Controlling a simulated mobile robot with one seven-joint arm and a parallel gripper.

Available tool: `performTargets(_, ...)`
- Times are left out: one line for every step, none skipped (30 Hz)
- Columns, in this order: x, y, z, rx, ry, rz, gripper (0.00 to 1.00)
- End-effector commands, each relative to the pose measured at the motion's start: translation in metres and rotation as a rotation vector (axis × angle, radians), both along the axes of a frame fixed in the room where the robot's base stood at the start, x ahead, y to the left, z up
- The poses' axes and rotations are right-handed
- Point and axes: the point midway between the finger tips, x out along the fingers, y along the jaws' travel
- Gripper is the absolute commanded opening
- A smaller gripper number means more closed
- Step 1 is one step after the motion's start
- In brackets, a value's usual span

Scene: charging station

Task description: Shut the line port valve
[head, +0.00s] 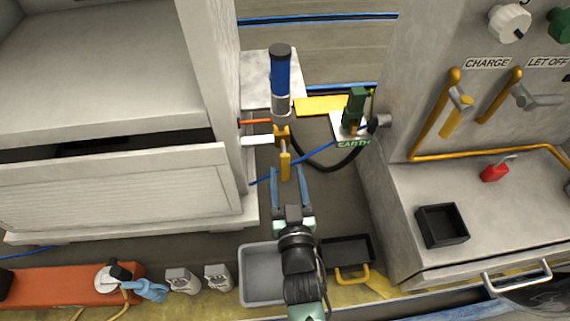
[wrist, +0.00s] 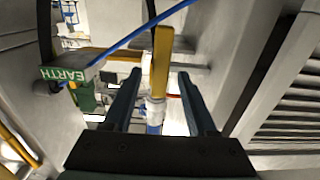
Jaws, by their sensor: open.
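A yellow valve lever (head: 285,166) hangs below the brass fitting (head: 282,134) under an upright blue-and-silver cylinder (head: 281,76). No label shows on it, so I cannot tell for sure that it is the line port valve. My gripper (head: 289,172) is open, just in front of the lever. In the wrist view the yellow lever (wrist: 162,62) appears in the gap between my open fingers (wrist: 160,73). I see no finger clearly touching it, and the depth between them is hard to tell.
The green EARTH clamp (head: 355,110) and a dark hose stand close on the right. A blue wire crosses near the lever. A white cabinet (head: 120,190) is at left. A panel with CHARGE (head: 487,63) and LET OFF levers is at right. A grey bin (head: 262,272) lies below.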

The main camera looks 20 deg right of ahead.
Motion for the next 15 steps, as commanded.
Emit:
performTargets(0.009,-0.001,0.0,0.0,-0.002,0.001,0.57)
performTargets(0.012,-0.003,0.001,0.0,-0.001,0.001,0.57)
performTargets(0.017,-0.004,0.001,0.0,-0.001,0.001,0.57)
performTargets(0.019,-0.005,0.001,-0.001,-0.001,0.0,0.57)
performTargets(0.022,-0.006,0.001,-0.001,-0.001,0.001,0.57)
performTargets(0.025,-0.006,0.001,0.0,0.0,0.001,0.57)
performTargets(0.027,-0.007,0.001,0.001,0.0,0.001,0.57)
performTargets(0.028,-0.007,0.0,0.0,0.0,0.001,0.57)
performTargets(0.029,-0.008,0.0,-0.001,0.0,0.001,0.57)
performTargets(0.03,-0.008,0.0,-0.001,0.0,0.0,0.57)
performTargets(0.03,-0.009,0.0,0.0,0.0,0.0,0.57)
performTargets(0.031,-0.009,0.0,0.0,0.0,0.0,0.57)
performTargets(0.031,-0.009,0.0,0.0,0.0,0.0,0.57)
performTargets(0.031,-0.009,0.0,0.0,0.001,0.0,0.57)
performTargets(0.031,-0.009,0.0,0.0,0.001,0.0,0.57)
